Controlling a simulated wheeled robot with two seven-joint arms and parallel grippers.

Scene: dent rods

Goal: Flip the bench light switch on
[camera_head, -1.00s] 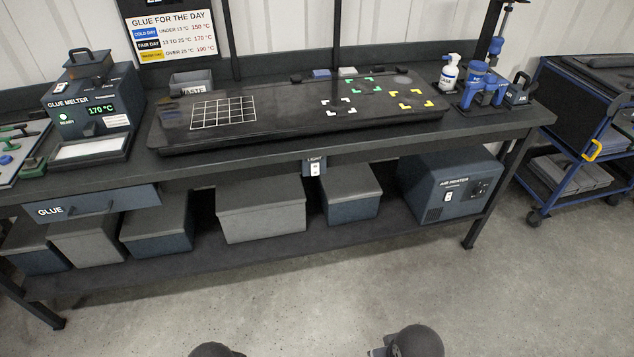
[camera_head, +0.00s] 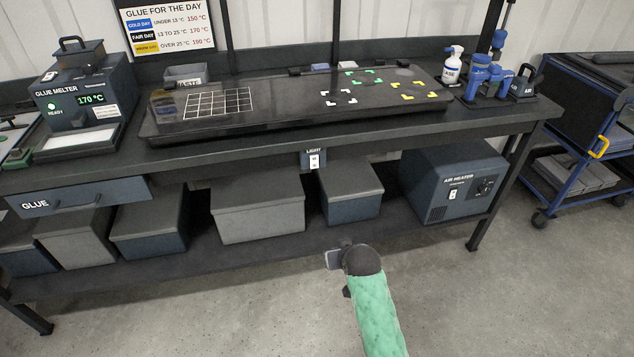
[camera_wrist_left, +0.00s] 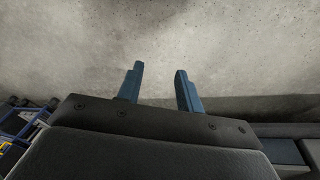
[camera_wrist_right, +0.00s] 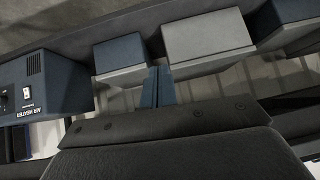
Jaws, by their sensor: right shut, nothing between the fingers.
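The bench light switch (camera_head: 314,161) is a small white rocker on a dark plate labelled LIGHT, under the front edge of the bench top. Which way the rocker is tipped is too small to tell. My right arm reaches up from the bottom in the head view, below and right of the switch and well apart from it. My right gripper (camera_wrist_right: 158,88) is shut and empty in its wrist view, with the lower-shelf boxes beyond its fingers. My left gripper (camera_wrist_left: 160,84) is open and empty over bare floor in its wrist view; it is outside the head view.
The bench top (camera_head: 280,148) overhangs the lower shelf, where several lidded boxes (camera_head: 257,208) and an air heater (camera_head: 452,186) stand. A glue drawer (camera_head: 80,196) hangs at the left. A blue cart (camera_head: 545,197) stands at the right. The space before the switch looks free.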

